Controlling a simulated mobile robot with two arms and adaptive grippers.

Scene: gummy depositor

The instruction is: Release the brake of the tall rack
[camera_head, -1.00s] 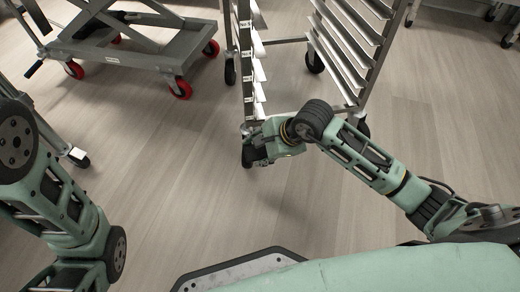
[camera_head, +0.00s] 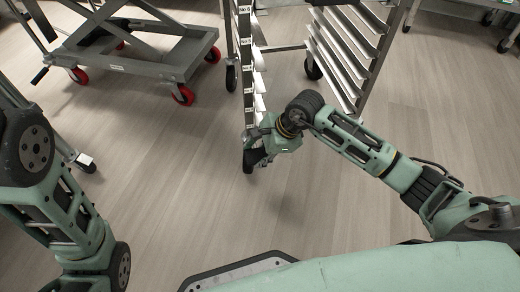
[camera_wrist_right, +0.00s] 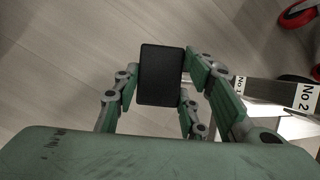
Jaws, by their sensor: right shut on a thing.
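The tall rack is metal, with a numbered post (camera_head: 247,75) and slanted tray rails (camera_head: 345,60), at the top middle of the head view. A dark caster (camera_head: 247,162) stands under its near post. My right gripper (camera_head: 257,150) is low at this caster and partly covers it. In the right wrist view, my right gripper (camera_wrist_right: 162,85) is shut on a black rectangular pad (camera_wrist_right: 160,72), which looks like the caster's brake pedal. The rack post with number labels (camera_wrist_right: 275,92) lies to the right there. My left arm shows at the left edge of the head view, but its gripper is out of view.
A grey lift cart (camera_head: 150,55) with red wheels stands at the upper left. Another metal frame with a caster (camera_head: 85,162) is near my left arm. A table with casters (camera_head: 470,10) is at the top right. The floor (camera_head: 200,200) between my arms is clear.

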